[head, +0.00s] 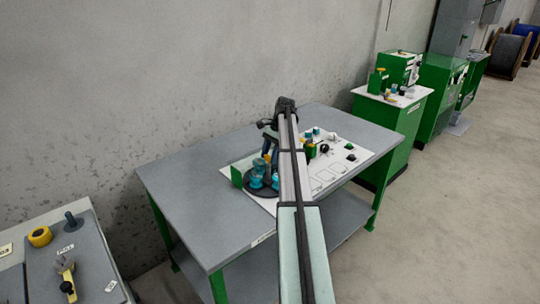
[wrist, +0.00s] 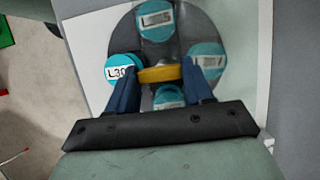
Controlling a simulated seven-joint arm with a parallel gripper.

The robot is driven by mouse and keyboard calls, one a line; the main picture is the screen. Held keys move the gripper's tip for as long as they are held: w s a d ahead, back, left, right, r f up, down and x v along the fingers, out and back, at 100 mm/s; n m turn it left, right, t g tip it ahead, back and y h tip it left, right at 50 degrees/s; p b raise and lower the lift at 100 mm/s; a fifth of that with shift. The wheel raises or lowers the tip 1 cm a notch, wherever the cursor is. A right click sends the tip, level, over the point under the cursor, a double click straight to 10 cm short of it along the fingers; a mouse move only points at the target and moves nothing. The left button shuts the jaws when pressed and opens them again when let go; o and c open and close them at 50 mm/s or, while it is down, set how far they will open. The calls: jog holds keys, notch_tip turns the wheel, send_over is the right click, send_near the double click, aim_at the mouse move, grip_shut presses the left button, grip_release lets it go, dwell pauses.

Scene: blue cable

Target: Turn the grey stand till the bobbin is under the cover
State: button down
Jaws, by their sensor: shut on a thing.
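The grey stand (wrist: 150,46) is a round dark disc in the wrist view; its edge also shows on the white panel in the head view (head: 262,191). It carries several turquoise bobbins with white labels: one (wrist: 155,20) at the top, one (wrist: 207,62) at the right, one (wrist: 122,68) at the left and one (wrist: 168,97) partly hidden below. A green upright plate (head: 237,176), perhaps the cover, stands at the disc's left in the head view. My gripper (wrist: 160,71) has blue fingers shut on a yellow piece (wrist: 158,74) above the disc.
The white panel (head: 328,179) on the grey table (head: 205,198) holds small knobs and parts right of my arm. Another bench (head: 95,260) with a yellow ring (head: 40,236) is at lower left. Green cabinets (head: 395,130) stand at the back right.

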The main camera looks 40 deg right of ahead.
jog(key=shift+f, duration=0.1)
jog(key=shift+c, duration=2.2)
grip_release()
jog(key=v, duration=0.7)
jog(key=shift+r, duration=0.25)
jog(key=shift+d, duration=0.1)
